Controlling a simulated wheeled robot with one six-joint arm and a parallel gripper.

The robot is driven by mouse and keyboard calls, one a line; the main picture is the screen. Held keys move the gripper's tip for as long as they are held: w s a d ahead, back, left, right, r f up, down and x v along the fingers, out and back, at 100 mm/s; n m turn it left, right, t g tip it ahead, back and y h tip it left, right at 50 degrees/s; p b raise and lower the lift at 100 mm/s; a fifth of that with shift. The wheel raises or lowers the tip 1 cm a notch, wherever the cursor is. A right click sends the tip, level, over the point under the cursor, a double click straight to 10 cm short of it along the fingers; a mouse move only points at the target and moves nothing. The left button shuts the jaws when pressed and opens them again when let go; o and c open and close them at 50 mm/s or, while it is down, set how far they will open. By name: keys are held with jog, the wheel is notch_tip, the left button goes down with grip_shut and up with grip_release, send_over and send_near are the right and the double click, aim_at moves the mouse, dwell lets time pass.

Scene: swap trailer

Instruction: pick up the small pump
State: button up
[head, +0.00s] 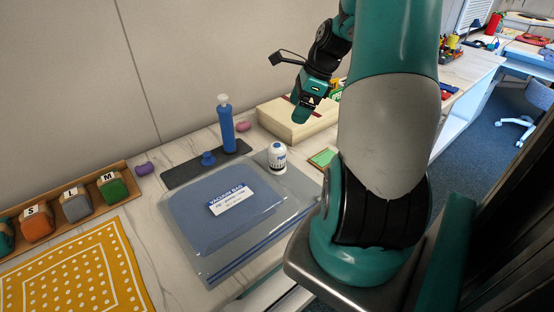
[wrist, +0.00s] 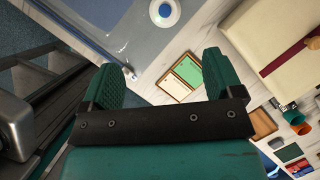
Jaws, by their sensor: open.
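A small white cylinder with a dark blue label band, which looks like the small pump (head: 277,156), stands upright at the upper right corner of the clear vacuum bag (head: 262,237). In the wrist view a round white and blue top, seemingly the same pump (wrist: 165,12), shows at the upper edge, beyond my fingertips. My gripper (head: 303,110) hangs above the worktop, to the right of and higher than the pump. In the wrist view my gripper (wrist: 163,75) has its two green fingers wide apart, with nothing between them.
A pale box (head: 289,128) lies behind. Colored blocks sit in a wooden rack (head: 82,212) at left, near a yellow dotted cloth (head: 82,270).

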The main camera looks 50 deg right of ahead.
aim_at(281, 146)
jog(key=shift+m, duration=0.5)
jog(key=x, duration=0.7)
jog(key=d+p+x, duration=0.1)
jog(key=x, duration=0.3)
jog(key=shift+s+f, duration=0.25)
jog(key=shift+f, duration=0.2)
jog(key=shift+p+x, duration=0.9)
jog(key=shift+x, duration=2.1)
jog(key=shift+w, duration=0.2)
jog(key=shift+c, duration=0.5)
jog(key=shift+r, duration=0.1)
jog(key=c, duration=1.1)
jog(key=shift+c, duration=0.2)
